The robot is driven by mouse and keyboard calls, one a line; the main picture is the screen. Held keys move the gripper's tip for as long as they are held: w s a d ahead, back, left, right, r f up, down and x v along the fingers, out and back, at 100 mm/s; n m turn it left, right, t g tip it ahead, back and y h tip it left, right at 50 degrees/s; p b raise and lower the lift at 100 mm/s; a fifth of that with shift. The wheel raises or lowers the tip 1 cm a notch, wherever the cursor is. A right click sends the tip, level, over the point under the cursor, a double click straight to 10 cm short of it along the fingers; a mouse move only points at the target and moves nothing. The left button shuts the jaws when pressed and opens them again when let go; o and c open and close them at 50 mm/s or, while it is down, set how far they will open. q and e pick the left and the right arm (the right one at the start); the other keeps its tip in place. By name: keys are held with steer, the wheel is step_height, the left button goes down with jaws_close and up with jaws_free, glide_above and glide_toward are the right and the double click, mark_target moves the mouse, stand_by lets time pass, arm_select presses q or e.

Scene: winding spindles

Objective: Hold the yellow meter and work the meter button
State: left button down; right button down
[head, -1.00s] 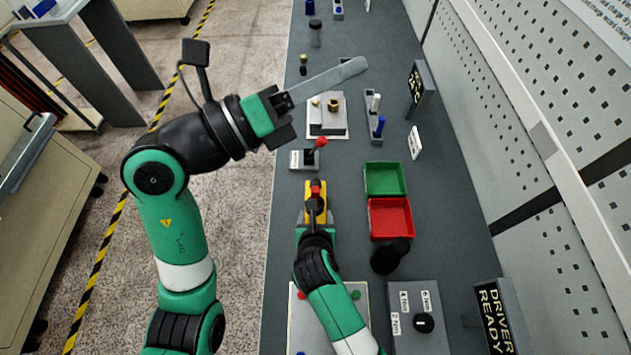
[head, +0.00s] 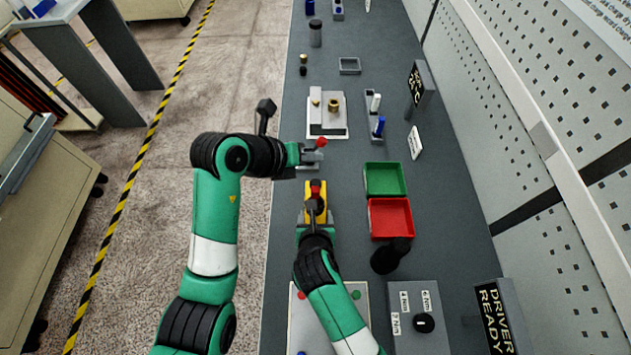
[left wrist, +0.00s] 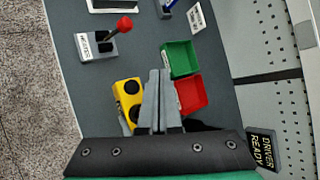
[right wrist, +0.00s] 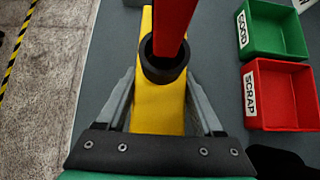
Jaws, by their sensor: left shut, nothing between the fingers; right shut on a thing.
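The yellow meter (head: 308,193) stands upright or nearly so on the bench, left of the bins, with a red part (head: 316,186) and a dark ring on it. It fills the middle of the right wrist view (right wrist: 157,108). My right gripper (head: 316,222) is shut on it, one finger on each side. In the left wrist view the meter (left wrist: 127,92) shows two dark round spots. I cannot tell which part is the button. My left gripper (head: 320,156) is shut and empty, above the meter in the picture. Its closed fingers (left wrist: 160,78) appear beside the meter in the left wrist view.
A box with a red-knobbed lever (left wrist: 98,45) is close to my left gripper in the head view. A green bin (head: 386,180) and a red bin (head: 391,219) stand right of the meter. A black cylinder (head: 385,261) stands below the red bin.

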mark_target(313, 182)
arm_select(q)
steer(key=shift+f, duration=4.4)
steer(key=shift+f, duration=0.4)
steer(key=shift+f, duration=0.5)
steer(key=shift+r, duration=0.95)
